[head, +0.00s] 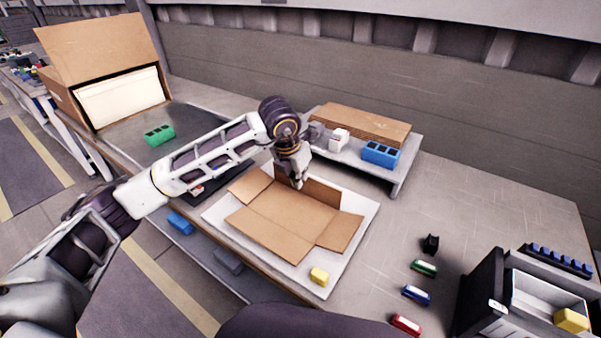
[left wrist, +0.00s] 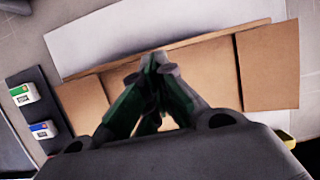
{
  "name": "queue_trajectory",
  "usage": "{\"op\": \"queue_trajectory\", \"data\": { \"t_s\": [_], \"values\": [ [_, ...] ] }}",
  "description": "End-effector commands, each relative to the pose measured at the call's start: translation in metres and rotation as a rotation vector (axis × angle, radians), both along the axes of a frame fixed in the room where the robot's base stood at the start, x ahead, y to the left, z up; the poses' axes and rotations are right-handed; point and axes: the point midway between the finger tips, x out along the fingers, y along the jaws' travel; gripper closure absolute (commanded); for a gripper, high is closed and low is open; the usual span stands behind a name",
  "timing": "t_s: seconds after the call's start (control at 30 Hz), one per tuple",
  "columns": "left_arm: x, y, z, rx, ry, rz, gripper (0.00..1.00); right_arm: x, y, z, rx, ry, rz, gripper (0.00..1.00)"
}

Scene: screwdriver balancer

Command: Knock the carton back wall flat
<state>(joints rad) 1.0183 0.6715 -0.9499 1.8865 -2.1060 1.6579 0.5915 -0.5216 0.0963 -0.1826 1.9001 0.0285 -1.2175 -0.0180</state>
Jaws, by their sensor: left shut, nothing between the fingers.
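The brown carton (head: 283,215) lies opened out on a white board (head: 364,207). Its left, right and front flaps look spread out flat. Its back wall (head: 322,192) still stands up along the far side, partly hidden by my gripper. In the left wrist view the back wall shows as a thin brown strip (left wrist: 215,33) beyond the carton floor. My left gripper (head: 298,184) points down at the back wall, on the carton side; I cannot tell if it touches. It is shut and empty, and its fingertips (left wrist: 155,60) meet in the wrist view. My right gripper is out of view.
A raised shelf (head: 400,178) with a flat carton (head: 360,124) and a blue bin (head: 380,154) stands behind. A yellow block (head: 319,276) sits on the board's front corner. Several small coloured items and a black rack (head: 482,290) are at the right.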

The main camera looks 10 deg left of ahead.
Motion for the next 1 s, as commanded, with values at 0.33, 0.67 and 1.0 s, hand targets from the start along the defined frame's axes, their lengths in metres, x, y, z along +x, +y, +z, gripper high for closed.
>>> {"op": "queue_trajectory", "data": {
  "t_s": [0.33, 0.67, 1.0],
  "values": [
    [-0.016, 0.006, -0.018, 0.015, 0.035, -0.001, 1.0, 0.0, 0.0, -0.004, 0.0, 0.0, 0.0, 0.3],
    [-0.015, 0.004, -0.014, 0.012, 0.024, -0.002, 1.0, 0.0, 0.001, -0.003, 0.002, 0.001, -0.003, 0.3],
    [-0.015, 0.004, -0.024, 0.011, 0.021, -0.003, 1.0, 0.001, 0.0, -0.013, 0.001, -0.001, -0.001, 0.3]
  ]
}}
